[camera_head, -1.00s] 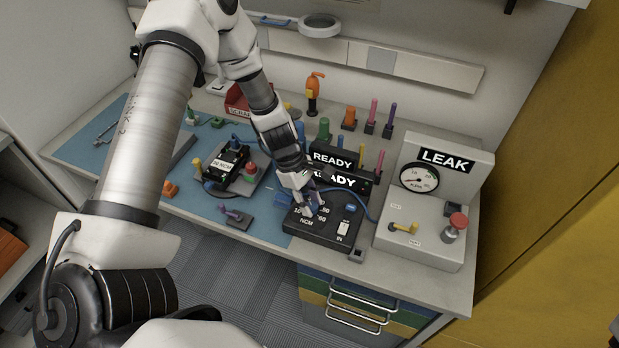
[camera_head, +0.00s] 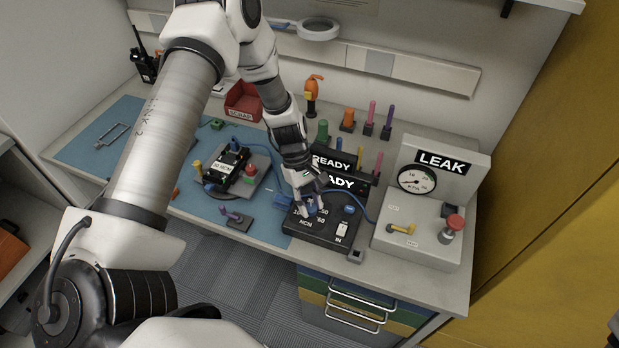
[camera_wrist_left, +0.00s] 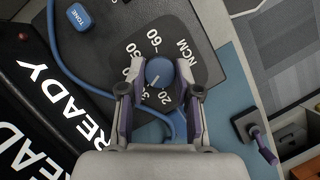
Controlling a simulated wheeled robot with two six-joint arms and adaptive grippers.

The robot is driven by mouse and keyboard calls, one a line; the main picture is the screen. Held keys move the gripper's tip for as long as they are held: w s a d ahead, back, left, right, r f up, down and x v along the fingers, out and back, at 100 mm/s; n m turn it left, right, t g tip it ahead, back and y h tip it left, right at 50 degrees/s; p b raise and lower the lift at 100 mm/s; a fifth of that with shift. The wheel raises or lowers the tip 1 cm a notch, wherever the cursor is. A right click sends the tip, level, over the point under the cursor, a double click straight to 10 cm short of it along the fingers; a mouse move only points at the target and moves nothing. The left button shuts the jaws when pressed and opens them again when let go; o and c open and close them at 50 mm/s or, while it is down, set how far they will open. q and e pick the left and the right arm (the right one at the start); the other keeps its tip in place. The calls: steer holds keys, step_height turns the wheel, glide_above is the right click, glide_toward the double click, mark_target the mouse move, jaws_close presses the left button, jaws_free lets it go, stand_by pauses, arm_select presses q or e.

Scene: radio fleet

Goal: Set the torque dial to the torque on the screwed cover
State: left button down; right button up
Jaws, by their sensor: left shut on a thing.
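The blue torque dial (camera_wrist_left: 160,72) sits on a black NCM panel (camera_head: 312,235) with white numbers around it. My left gripper (camera_wrist_left: 160,98) is shut on the dial, one finger on each side; in the head view the gripper (camera_head: 310,207) covers most of it. In the wrist view a white pointer mark shows on the dial, towards the lower-left numbers; I cannot tell the exact setting. The screwed cover (camera_head: 232,160) is on a black unit on the blue mat, with a white NCM label whose number is too small to read surely.
A blue TONE button (camera_wrist_left: 79,16) and a white IN switch (camera_head: 342,229) are on the same panel. The READY displays (camera_head: 332,161) stand behind it. The LEAK gauge box (camera_head: 440,170) is to the right. A blue cable (camera_wrist_left: 68,75) runs close by the gripper.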

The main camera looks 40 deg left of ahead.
arm_select(q)
steer(key=c, duration=0.8)
jaws_free()
steer(key=shift+w+a+r, duration=0.1)
steer(key=shift+w+r, duration=0.05)
steer(key=shift+r, duration=0.2)
steer(key=v, duration=1.1)
